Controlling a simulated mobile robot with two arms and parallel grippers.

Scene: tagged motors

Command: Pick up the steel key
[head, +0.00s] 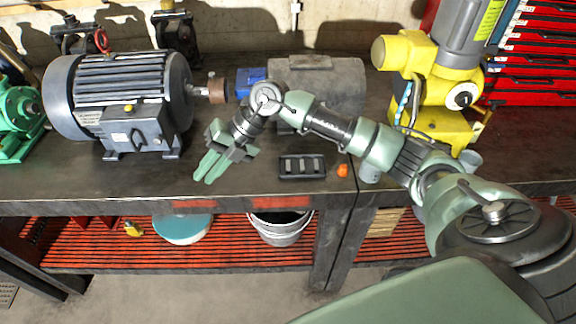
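I cannot make out the steel key for certain in the head view. A small black slotted tray (303,178) lies near the front edge of the workbench, and its contents are too small to tell. My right gripper (204,177) is above the bench front, left of the tray and pointing down-left. Its green fingers look close together, and I see nothing clearly between them. Whether they are fully shut is unclear. My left gripper is not in view.
A large grey motor (130,95) with a brown-ended shaft stands left, beside a green machine (18,105). A blue block (250,79) and a grey housing (335,80) are behind my arm. A small orange object (342,170) lies right of the tray. A yellow machine (420,75) stands right.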

